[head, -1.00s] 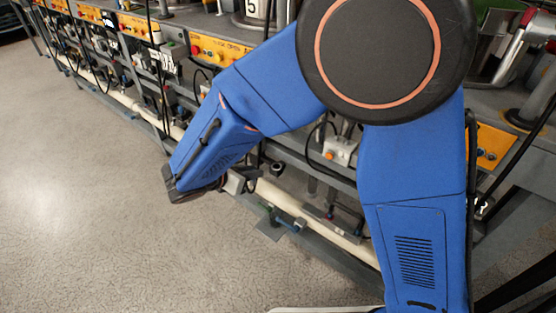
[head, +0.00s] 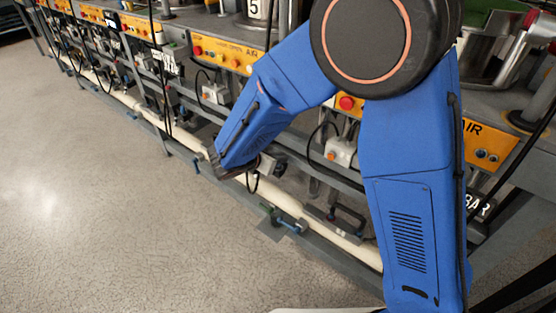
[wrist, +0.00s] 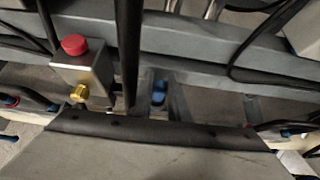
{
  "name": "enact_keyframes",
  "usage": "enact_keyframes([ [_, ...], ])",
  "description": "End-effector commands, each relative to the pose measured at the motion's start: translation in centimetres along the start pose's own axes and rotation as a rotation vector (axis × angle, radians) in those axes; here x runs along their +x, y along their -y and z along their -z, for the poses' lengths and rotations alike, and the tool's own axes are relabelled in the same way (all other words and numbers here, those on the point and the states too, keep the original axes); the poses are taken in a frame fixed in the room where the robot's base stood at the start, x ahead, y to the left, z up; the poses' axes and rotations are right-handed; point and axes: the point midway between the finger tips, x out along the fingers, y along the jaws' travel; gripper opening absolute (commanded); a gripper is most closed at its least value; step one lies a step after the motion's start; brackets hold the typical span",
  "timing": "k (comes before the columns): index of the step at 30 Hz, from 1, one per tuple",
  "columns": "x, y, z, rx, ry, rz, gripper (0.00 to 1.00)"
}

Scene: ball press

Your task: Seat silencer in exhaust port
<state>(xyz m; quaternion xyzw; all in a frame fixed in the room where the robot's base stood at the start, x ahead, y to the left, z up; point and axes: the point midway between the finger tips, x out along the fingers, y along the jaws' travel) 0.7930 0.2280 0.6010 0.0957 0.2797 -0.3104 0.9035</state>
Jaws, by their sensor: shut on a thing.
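My gripper (head: 268,164) is small and mostly hidden behind my blue wrist in the head view, close to the lower front of the bench. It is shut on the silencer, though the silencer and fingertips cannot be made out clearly. In the wrist view, a grey metal box (wrist: 88,68) with a red button hangs at the left under the bench. A small brass fitting (wrist: 79,93) shows at its lower edge, just above a broad grey surface with a dark edge. I cannot tell whether this brass is the silencer or part of the exhaust port.
Orange control panels (head: 228,52) line the bench front. A pale pipe (head: 310,226) runs low along it, with a blue-handled clamp (head: 290,224) nearby. Black cables and a dark upright post (wrist: 129,45) stand near the grey box. The floor (head: 100,200) at left is clear.

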Motion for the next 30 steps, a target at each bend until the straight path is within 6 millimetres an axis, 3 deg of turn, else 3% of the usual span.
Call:
enact_keyframes([
  [3, 0.6, 0.0, 0.9, 0.0, 0.0, 0.001, 0.0],
  [14, 0.7, 0.0, 1.1, 0.0, 0.0, 0.001, 0.0],
  [15, 0.7, 0.0, 1.1, 0.001, 0.0, 0.001, 0.25],
  [16, 0.7, 0.0, 1.0, 0.001, 0.0, 0.0, 0.33],
  [26, 0.6, 0.0, 0.9, 0.001, 0.0, 0.0, 0.34],
  [30, -0.3, -0.1, 0.8, 0.002, 0.001, -0.002, 0.34],
])
